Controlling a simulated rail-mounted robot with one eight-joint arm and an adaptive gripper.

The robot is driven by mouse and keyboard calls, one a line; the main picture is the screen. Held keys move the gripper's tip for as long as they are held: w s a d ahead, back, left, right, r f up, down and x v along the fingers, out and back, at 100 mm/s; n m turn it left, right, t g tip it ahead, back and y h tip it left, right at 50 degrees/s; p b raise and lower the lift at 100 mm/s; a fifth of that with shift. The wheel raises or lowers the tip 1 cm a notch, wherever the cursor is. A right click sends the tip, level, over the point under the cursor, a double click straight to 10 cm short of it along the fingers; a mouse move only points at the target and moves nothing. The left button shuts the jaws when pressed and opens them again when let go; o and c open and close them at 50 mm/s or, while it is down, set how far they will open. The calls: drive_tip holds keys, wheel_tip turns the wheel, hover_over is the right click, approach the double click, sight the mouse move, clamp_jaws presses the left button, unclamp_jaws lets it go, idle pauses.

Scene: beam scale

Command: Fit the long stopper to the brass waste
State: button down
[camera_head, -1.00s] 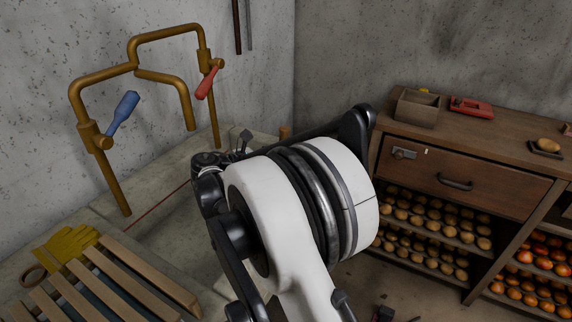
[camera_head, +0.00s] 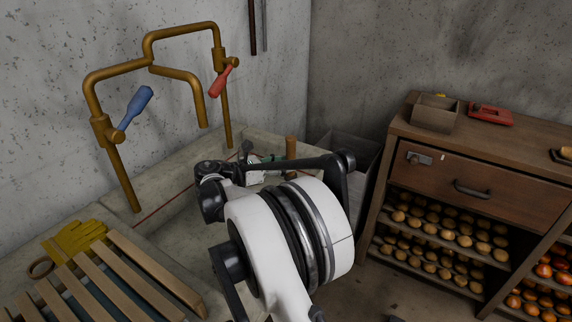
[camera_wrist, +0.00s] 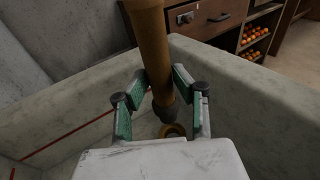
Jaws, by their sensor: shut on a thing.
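The long stopper (camera_wrist: 152,45) is a brown cylinder with a dark rounded lower end. My gripper (camera_wrist: 160,85) is shut on it, with green pads on both sides. In the wrist view the stopper's dark end is just past the pads. The brass waste (camera_wrist: 173,130), a ring in the basin floor, shows right by that end and partly behind it. I cannot tell whether the end is above the ring or touching it. In the head view the stopper's upper part (camera_head: 291,148) stands up behind my arm, and my gripper (camera_head: 262,168) is partly hidden.
The concrete basin (camera_wrist: 250,75) has raised walls close around my gripper. Brass pipes (camera_head: 125,70) with a blue handle (camera_head: 135,107) and a red handle (camera_head: 221,80) rise at the left. A slatted rack (camera_head: 130,280) and yellow gloves (camera_head: 75,238) lie front left. A wooden cabinet (camera_head: 480,190) stands right.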

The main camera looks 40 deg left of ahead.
drive_tip(key=shift+f+b, duration=1.45)
drive_tip(key=shift+f, duration=1.1)
drive_tip(key=shift+f+b, duration=1.3)
drive_tip(key=shift+f, duration=0.7)
drive_tip(key=c, duration=1.3)
unclamp_jaws()
drive_tip(key=v, duration=1.2)
drive_tip(key=shift+w, duration=0.1)
